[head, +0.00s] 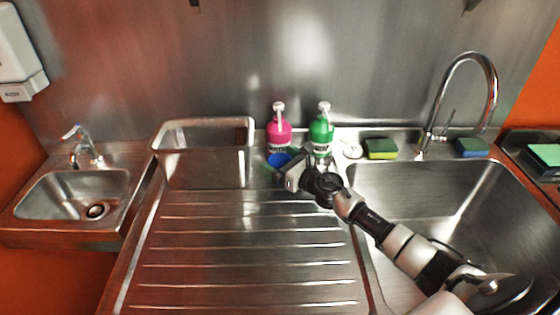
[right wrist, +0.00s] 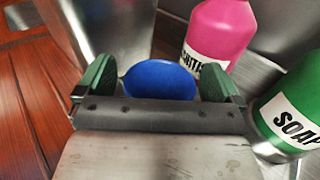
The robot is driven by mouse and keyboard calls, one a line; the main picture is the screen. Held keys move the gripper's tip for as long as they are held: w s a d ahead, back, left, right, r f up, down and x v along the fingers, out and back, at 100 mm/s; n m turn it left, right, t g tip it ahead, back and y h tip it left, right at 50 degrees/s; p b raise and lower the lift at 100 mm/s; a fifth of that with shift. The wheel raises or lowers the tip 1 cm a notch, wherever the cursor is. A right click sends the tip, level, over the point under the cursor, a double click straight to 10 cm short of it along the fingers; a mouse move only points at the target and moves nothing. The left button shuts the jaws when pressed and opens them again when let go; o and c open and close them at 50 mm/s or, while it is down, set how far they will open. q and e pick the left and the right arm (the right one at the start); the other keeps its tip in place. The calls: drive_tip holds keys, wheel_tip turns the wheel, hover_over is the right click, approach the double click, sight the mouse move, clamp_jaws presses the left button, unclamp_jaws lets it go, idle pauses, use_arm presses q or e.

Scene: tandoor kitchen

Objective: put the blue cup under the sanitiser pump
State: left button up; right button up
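The blue cup (head: 279,160) stands low in front of the pink sanitiser bottle (head: 279,132), which has a white pump top. In the right wrist view the cup (right wrist: 160,80) sits between the two green fingers of my right gripper (right wrist: 158,84), close to both. Whether the fingers press on it is unclear. The palm hides the cup's near lower part. In the head view my right gripper (head: 282,168) reaches the cup from the lower right. The sanitiser bottle (right wrist: 222,35) is just behind the cup in the wrist view. My left gripper is not seen.
A green soap bottle (head: 320,133) stands right of the sanitiser, close to my gripper. A steel bin (head: 205,165) is on the left. Sponges (head: 381,149) and a tap (head: 430,125) line the back of the big sink (head: 470,210). The ribbed drainboard (head: 230,255) is clear.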

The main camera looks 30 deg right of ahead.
drive_tip(key=shift+r, duration=0.2)
drive_tip(key=shift+s+d+f, duration=0.1)
drive_tip(key=shift+s+f, duration=0.05)
drive_tip(key=shift+s, duration=0.1)
drive_tip(key=b+v, duration=0.2)
drive_tip(key=v, duration=0.8)
drive_tip(key=shift+s, duration=0.2)
drive_tip(key=shift+s+d, duration=0.25)
drive_tip(key=shift+s, duration=0.3)
